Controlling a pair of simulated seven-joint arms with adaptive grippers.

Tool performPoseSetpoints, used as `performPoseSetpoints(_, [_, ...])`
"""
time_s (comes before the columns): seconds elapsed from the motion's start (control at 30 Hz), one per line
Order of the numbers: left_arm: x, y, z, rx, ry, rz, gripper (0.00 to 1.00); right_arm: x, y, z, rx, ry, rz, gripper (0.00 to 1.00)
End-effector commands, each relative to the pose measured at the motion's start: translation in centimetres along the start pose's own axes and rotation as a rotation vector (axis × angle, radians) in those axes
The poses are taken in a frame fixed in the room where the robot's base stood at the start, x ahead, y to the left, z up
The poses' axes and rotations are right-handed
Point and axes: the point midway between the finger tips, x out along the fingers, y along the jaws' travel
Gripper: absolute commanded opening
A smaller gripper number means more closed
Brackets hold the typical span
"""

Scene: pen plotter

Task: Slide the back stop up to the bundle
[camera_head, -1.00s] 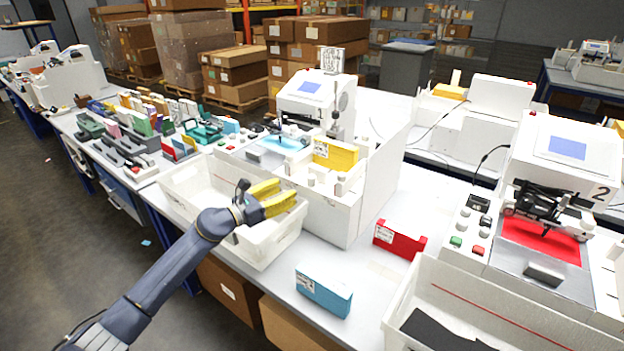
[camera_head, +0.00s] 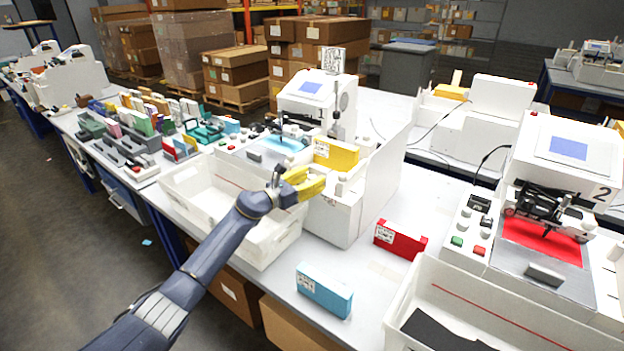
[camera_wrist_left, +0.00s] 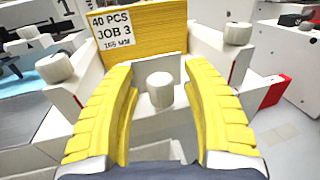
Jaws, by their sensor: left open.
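The bundle (camera_head: 336,154) is a yellow stack standing in a white holder on the left plotter. In the left wrist view the bundle (camera_wrist_left: 150,42) fills the top middle, with a label reading "40 PCS JOB 3". A white knob (camera_wrist_left: 160,90), seemingly on the back stop, stands in front of it. My left gripper (camera_head: 318,183) has yellow fingers and is open beside the holder. In the left wrist view its fingers (camera_wrist_left: 160,110) lie on either side of the knob, apart from it. Whether the stop touches the bundle cannot be told. My right gripper is out of view.
White knobs flank the holder left (camera_wrist_left: 54,68) and right (camera_wrist_left: 238,33). A white bin (camera_head: 255,250) lies below my left arm. A blue box (camera_head: 323,290) and a red box (camera_head: 399,240) stand on the table. A second plotter (camera_head: 560,165) is at right.

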Motion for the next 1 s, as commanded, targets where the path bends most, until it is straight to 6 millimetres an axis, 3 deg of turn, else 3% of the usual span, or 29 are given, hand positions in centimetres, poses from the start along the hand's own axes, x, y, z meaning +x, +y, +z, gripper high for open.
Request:
performPoseSetpoints(0.23, [0.02,-0.01,0.03,0.000,0.000,0.000,0.49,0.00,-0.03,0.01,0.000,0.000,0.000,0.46])
performPoseSetpoints(0.67, [0.00,-0.02,0.02,0.000,0.000,0.000,0.00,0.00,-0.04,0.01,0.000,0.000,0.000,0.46])
performPoseSetpoints(1.0, [0.27,0.06,0.04,-0.001,0.000,0.000,0.00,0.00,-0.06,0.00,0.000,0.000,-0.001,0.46])
